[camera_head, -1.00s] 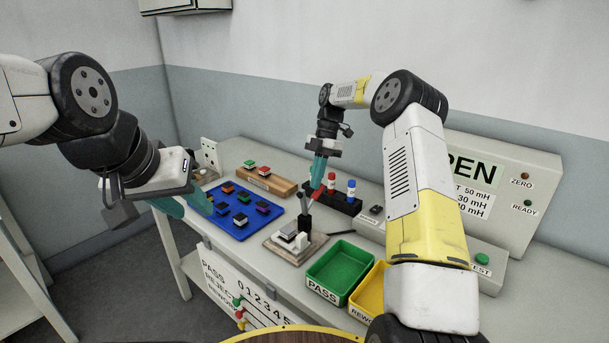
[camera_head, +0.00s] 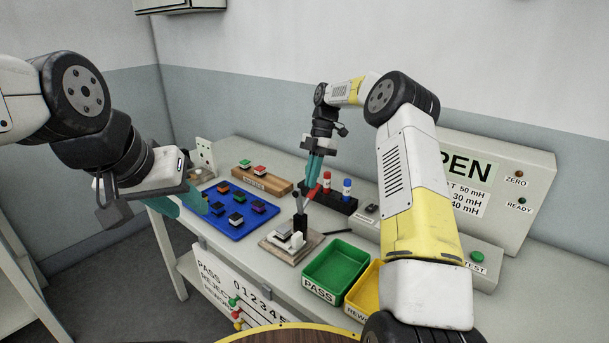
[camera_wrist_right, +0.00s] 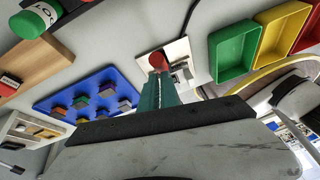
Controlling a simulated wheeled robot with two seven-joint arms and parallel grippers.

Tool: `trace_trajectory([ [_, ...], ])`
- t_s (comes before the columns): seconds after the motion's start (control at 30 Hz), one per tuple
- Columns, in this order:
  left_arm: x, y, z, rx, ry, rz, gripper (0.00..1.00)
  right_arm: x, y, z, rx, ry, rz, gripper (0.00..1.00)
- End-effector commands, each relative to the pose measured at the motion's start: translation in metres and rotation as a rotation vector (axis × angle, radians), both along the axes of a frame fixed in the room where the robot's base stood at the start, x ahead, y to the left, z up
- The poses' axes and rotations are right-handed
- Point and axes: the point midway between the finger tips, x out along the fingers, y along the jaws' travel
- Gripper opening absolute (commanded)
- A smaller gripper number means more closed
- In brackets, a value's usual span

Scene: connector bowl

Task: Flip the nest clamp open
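The nest clamp (camera_head: 299,226) stands on a small wood-edged fixture base (camera_head: 278,252) near the table's middle, with a dark upright part and a red-tipped handle (camera_head: 309,193). My right gripper (camera_head: 314,172) points down at this handle from above. In the right wrist view, the red tip (camera_wrist_right: 157,61) lies at the ends of the teal fingers (camera_wrist_right: 158,88). The fingers look close together, but whether they grip the handle is unclear. My left gripper (camera_head: 187,203) is at the left edge of the blue tray, with its teal fingers apart and empty.
The blue tray (camera_head: 238,232) holds several small coloured connectors. Behind are a wooden block (camera_head: 270,181) and a black rack (camera_head: 330,198) with red and blue bottles. A green PASS bin (camera_head: 335,265) and a yellow bin stand to the right, near the tester (camera_head: 510,215).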

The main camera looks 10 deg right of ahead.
Motion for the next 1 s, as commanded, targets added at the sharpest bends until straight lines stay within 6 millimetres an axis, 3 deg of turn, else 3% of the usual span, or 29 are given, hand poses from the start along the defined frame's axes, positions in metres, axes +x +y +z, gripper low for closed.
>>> trace_trajectory([
  [0.03, 0.000, 0.000, 0.000, 0.000, 0.000, 0.000, 0.36, 0.006, -0.014, 0.001, -0.021, -0.012, -0.015, 0.00],
  [0.3, 0.000, 0.000, 0.000, 0.000, 0.000, 0.000, 0.36, 0.018, -0.017, 0.048, -0.010, -0.014, -0.008, 0.00],
  [0.43, 0.000, 0.000, 0.000, 0.000, 0.000, 0.000, 0.36, 0.021, -0.018, 0.062, -0.006, -0.013, -0.005, 0.00],
  [1.0, 0.000, 0.000, 0.000, 0.000, 0.000, 0.000, 0.36, 0.020, -0.016, 0.078, -0.014, -0.017, -0.015, 0.00],
])
